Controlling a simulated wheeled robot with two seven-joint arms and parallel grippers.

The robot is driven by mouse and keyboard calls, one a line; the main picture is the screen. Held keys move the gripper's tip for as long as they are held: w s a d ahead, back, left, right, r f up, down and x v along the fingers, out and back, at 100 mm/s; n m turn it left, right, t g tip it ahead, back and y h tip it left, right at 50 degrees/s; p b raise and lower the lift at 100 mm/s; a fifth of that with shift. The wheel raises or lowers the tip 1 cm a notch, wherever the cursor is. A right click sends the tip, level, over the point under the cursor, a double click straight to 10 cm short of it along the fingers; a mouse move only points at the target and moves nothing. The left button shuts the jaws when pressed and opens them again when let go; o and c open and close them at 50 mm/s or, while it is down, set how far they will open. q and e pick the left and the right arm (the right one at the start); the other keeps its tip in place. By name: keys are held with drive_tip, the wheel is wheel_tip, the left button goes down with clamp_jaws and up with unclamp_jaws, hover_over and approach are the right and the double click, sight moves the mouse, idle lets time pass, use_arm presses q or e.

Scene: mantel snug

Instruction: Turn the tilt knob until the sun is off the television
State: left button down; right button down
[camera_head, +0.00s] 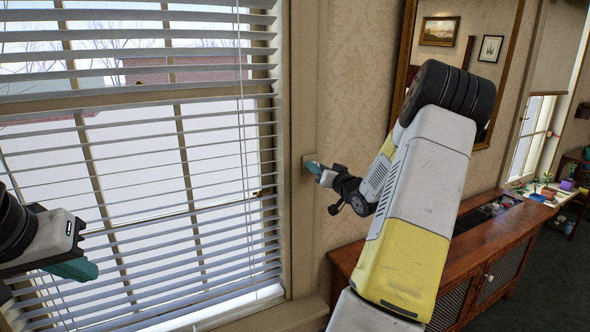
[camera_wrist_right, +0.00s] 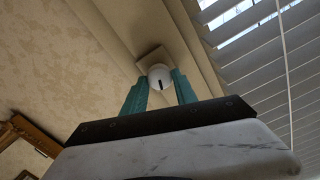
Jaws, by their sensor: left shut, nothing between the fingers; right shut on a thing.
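The tilt knob (camera_wrist_right: 159,80) is a small white round knob with a dark mark, on a pale square plate (camera_wrist_right: 148,58) on the window trim. My right gripper (camera_wrist_right: 160,90) is shut on the knob, a teal finger on each side. In the head view my right gripper (camera_head: 310,165) reaches the plate beside the window and hides the knob. The blind (camera_head: 130,190) has white slats standing open, with the bright outdoors showing between them. My left gripper (camera_head: 92,271) is shut and empty in front of the blind at lower left. I see no television in either view.
A wooden cabinet (camera_head: 490,245) stands along the wall at right, behind my right arm. A gold-framed mirror (camera_head: 404,60) hangs above it. Blind cords (camera_head: 243,120) hang near the window's right side. A second window (camera_head: 530,135) is at far right.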

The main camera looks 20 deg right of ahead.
drive_tip(key=shift+m, duration=0.5)
drive_tip(key=c, duration=1)
unclamp_jaws()
drive_tip(key=s, duration=0.7)
drive_tip(key=shift+s+d, duration=0.35)
drive_tip(key=shift+s, duration=0.05)
